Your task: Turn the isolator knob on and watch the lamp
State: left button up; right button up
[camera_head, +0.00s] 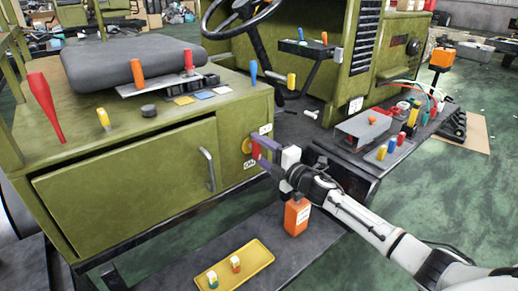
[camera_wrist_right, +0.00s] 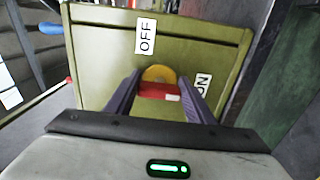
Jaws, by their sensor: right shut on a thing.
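The isolator knob (camera_head: 255,149) is a red handle on a yellow disc, set in the right end panel of the green cabinet. An OFF label (camera_head: 265,129) sits above right of it and an ON label (camera_head: 249,164) below. My right gripper (camera_head: 259,146) is shut on the red handle. In the right wrist view the handle (camera_wrist_right: 155,91) lies crosswise between the purple fingers (camera_wrist_right: 160,92), with a white mark at its right end, on the side of the ON label (camera_wrist_right: 203,85). I cannot identify a lamp with certainty. My left gripper is not in view.
The green cabinet (camera_head: 130,190) has a bar handle and tools on top. An orange box (camera_head: 297,215) stands below my right arm, near a yellow tray (camera_head: 235,270). A black bench (camera_head: 345,160) with coloured parts stands right. An orange block (camera_head: 443,57) stands at the back right.

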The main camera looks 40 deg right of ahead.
jog(key=o, duration=1.1)
jog(key=shift+c, duration=0.2)
jog(key=shift+s, duration=0.1)
jog(key=s, duration=1)
jog(key=shift+d, duration=0.4)
